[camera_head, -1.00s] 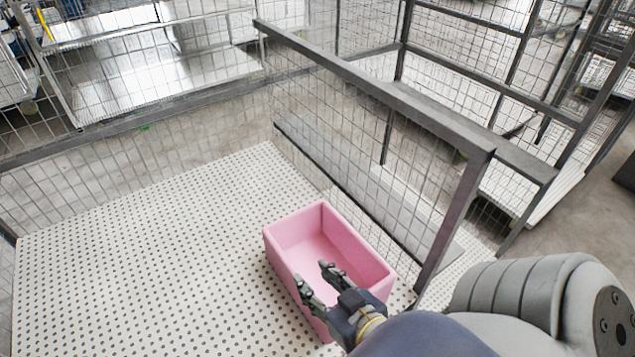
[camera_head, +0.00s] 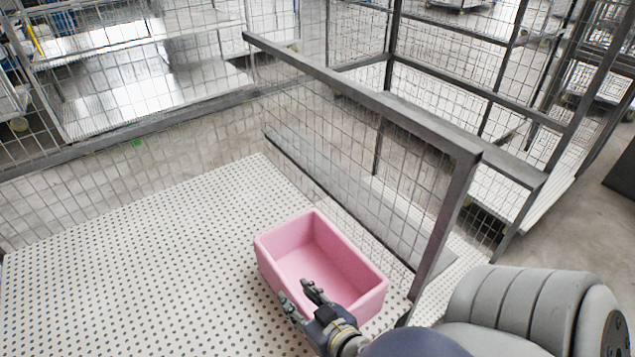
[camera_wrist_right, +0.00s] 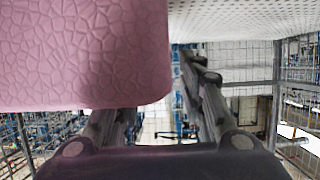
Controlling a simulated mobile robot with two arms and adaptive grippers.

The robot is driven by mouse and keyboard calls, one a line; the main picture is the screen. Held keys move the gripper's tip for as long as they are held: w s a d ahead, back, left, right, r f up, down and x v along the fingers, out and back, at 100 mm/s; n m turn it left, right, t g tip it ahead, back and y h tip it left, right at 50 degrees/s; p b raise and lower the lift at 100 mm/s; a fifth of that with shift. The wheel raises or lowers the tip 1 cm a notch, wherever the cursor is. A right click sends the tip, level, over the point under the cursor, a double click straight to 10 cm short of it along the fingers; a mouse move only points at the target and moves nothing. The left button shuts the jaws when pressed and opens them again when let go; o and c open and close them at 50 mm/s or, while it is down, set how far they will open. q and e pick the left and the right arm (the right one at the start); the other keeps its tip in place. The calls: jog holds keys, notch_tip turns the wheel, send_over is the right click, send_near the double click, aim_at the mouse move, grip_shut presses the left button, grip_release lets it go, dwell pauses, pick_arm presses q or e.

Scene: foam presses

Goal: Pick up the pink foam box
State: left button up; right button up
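The pink foam box (camera_head: 350,252) is an open-topped box standing upright on the white perforated table, beside the mesh fence. My right gripper (camera_head: 298,292) is at its near side. Its fingers are apart, one over the near rim and one outside the near wall as seen from the head. In the right wrist view, the textured pink box wall (camera_wrist_right: 80,50) fills the upper left and hides the tip of one finger; the other finger is clear of it. I cannot tell whether a finger touches the wall. My left gripper is not in view.
The white perforated table (camera_head: 130,250) is bare to the left of the box. A dark-framed mesh fence (camera_head: 350,150) stands close behind and right of the box. More mesh fencing and metal shelves (camera_head: 140,95) stand farther back.

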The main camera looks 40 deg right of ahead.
jog(key=shift+x, duration=1.15)
jog(key=shift+c, duration=0.3)
grip_shut()
